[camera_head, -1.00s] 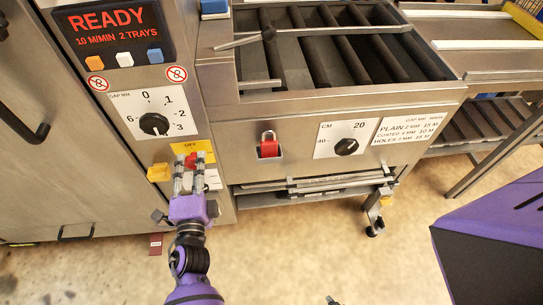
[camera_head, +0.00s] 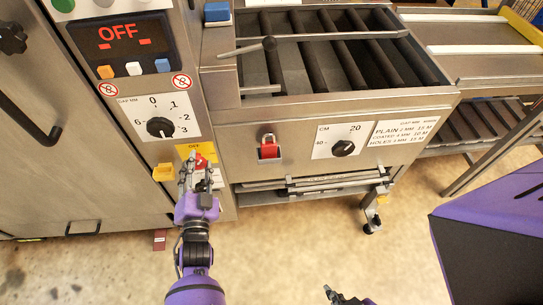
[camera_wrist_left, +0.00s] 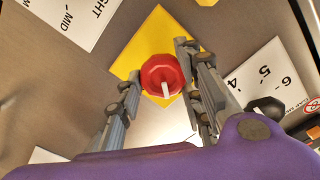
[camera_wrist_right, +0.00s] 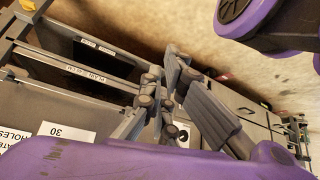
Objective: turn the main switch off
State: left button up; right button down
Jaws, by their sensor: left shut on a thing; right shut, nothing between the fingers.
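The main switch is a red knob (camera_wrist_left: 160,72) with a white mark, on a yellow plate (camera_wrist_left: 130,62); the mark points down in the left wrist view. In the head view the red knob (camera_head: 202,160) is partly hidden by my left gripper (camera_head: 192,162). The left fingers (camera_wrist_left: 158,82) stand on both sides of the knob and are shut on it. The display (camera_head: 123,37) above reads OFF in red. My right gripper (camera_head: 334,293) is shut and empty, low in the head view; it also shows in the right wrist view (camera_wrist_right: 158,88).
A white dial panel (camera_head: 160,103) with a black knob is just above the switch. The floor (camera_head: 285,240) in front is clear.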

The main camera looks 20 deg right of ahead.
pick_arm(q)
jog(key=n, duration=0.2)
jog(key=shift+s+d+f+n+p, duration=0.15)
jog(key=shift+s+f+n+p, duration=0.05)
jog(key=shift+n+p, duration=0.2)
jog(key=shift+d+n+p, duration=0.1)
jog(key=shift+n+p, duration=0.2)
jog(key=shift+n, duration=1.8)
jog(key=o, duration=1.1)
jog(key=shift+d, duration=0.1)
jog(key=shift+c, duration=0.2)
jog(key=shift+r, duration=0.1)
